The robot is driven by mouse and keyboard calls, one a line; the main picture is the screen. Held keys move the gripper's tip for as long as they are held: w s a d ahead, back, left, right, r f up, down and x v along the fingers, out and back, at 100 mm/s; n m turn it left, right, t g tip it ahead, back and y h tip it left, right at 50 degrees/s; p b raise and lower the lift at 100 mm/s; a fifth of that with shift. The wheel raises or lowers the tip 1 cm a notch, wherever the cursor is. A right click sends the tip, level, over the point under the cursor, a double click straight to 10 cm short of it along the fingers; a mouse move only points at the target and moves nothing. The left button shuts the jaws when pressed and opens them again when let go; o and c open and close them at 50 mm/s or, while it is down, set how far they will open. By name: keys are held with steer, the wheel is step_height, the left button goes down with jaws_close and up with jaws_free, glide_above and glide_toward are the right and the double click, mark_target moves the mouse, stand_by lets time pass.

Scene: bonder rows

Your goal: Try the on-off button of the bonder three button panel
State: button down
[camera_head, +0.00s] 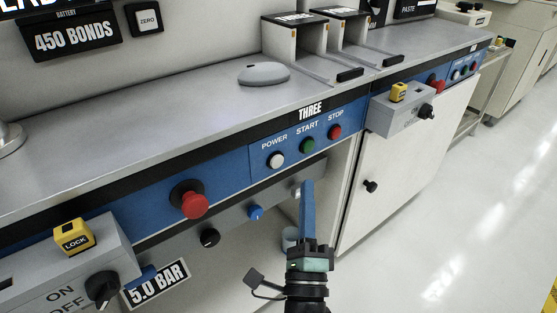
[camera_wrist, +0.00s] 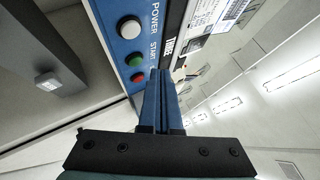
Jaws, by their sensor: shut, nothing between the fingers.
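The panel marked THREE (camera_head: 258,146) is a blue strip on the bench front with three buttons in a row. The white button (camera_head: 277,160) is under POWER, the green button (camera_head: 308,146) under START and the red button (camera_head: 335,131) under STOP. In the wrist view the white button (camera_wrist: 129,27), green button (camera_wrist: 135,59) and red button (camera_wrist: 138,77) show left of the fingers. My gripper (camera_head: 307,184) is shut and empty, its blue fingers pointing up below the panel in the head view. The fingertips (camera_wrist: 160,74) appear close to the red button in the wrist view; contact cannot be told.
A red mushroom button (camera_head: 194,205) sits on the blue strip to the left. A grey switch box with a yellow LOCK tag (camera_head: 74,236) juts out at lower left; another grey box (camera_head: 396,112) juts out at right. Open floor (camera_head: 430,220) lies at right.

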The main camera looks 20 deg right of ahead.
mark_target(277, 161)
steer(key=shift+w+a+p, duration=0.25)
steer(key=shift+w+a, duration=0.05)
steer(key=shift+w, duration=0.55)
steer(key=shift+w+a+p, duration=0.2)
steer(key=shift+w+a, duration=0.15)
steer(key=shift+w, duration=0.45)
steer(key=shift+w+a+p, duration=0.25)
steer(key=shift+w+a, duration=0.05)
steer(key=shift+w, duration=0.55)
steer(key=shift+w+a, duration=0.1)
steer(key=shift+w, duration=0.3)
steer(key=shift+w+a, duration=0.15)
steer(key=shift+w, duration=0.25)
stand_by(0.6)
steer(key=shift+s, duration=0.15)
steer(key=shift+s+d+b, duration=0.25)
steer(key=shift+s+b, duration=0.35)
steer(key=shift+s, duration=0.05)
